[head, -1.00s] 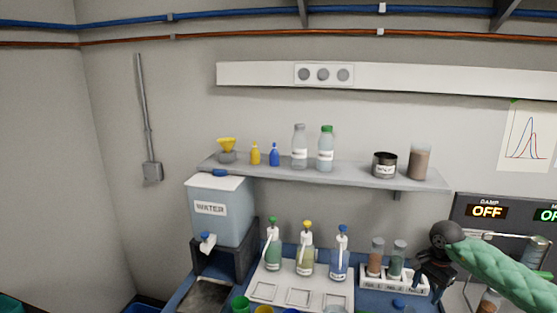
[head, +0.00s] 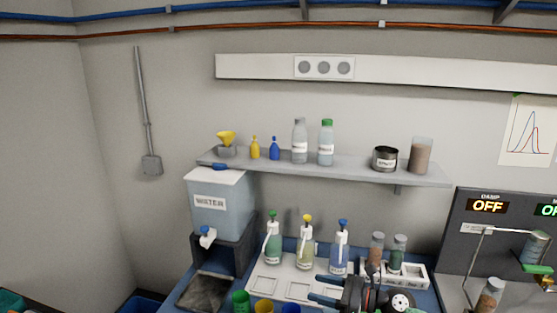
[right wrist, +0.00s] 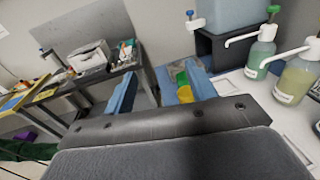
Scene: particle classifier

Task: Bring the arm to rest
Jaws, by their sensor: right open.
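My right gripper (head: 320,288) is low in the head view, in front of the white tray that holds the pump bottles. Its two blue fingers point left and stand apart, with nothing between them. In the right wrist view the open fingers (right wrist: 153,88) also show empty. The rest of my right arm is mostly out of the head view. My left gripper is in neither view.
Pump bottles with green (head: 273,243), yellow (head: 306,248) and blue (head: 341,252) tops stand behind the gripper. A rack (head: 417,277) with vials is close to its right. The water tank (head: 222,210) stands left. A shelf (head: 330,172) with bottles hangs above.

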